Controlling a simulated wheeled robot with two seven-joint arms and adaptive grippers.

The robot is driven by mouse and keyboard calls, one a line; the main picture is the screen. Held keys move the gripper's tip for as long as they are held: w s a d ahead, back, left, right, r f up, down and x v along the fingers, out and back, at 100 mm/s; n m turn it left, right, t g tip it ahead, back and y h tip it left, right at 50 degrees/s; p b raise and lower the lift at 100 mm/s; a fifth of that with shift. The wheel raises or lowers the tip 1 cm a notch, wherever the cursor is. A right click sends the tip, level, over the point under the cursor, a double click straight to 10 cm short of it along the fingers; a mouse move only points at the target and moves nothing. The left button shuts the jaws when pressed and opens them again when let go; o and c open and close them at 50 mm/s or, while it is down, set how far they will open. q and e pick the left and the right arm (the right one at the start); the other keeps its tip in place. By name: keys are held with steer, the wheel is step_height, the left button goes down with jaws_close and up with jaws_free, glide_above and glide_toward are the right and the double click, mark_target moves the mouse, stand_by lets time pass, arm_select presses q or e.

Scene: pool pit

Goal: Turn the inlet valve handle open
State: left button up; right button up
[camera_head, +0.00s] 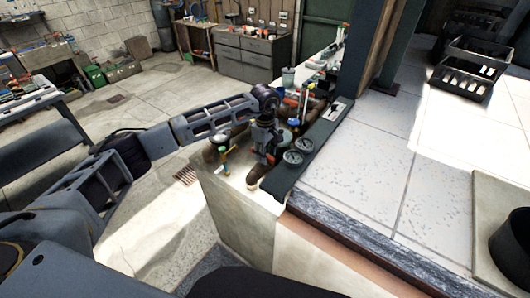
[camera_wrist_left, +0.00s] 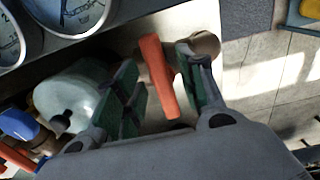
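A red-orange lever handle (camera_wrist_left: 158,78) shows in the left wrist view, between the two fingers of my left gripper (camera_wrist_left: 160,92). The gripper is open, with green-padded fingers on either side of the lever; I cannot tell whether either finger touches it. In the head view my left gripper (camera_head: 266,148) reaches down among the pipes on the concrete block, and it hides much of the valve there. No label shows that marks this lever as the inlet valve. My right gripper is not in view.
Two round gauges (camera_head: 293,157) sit on a dark panel beside the gripper. A yellow-handled valve (camera_head: 224,163) stands left of it. A blue handle (camera_wrist_left: 18,124) and a rounded pale body (camera_wrist_left: 72,95) lie close by. A raised tiled floor (camera_head: 370,160) is at right.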

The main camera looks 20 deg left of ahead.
arm_select(q)
jaws_close()
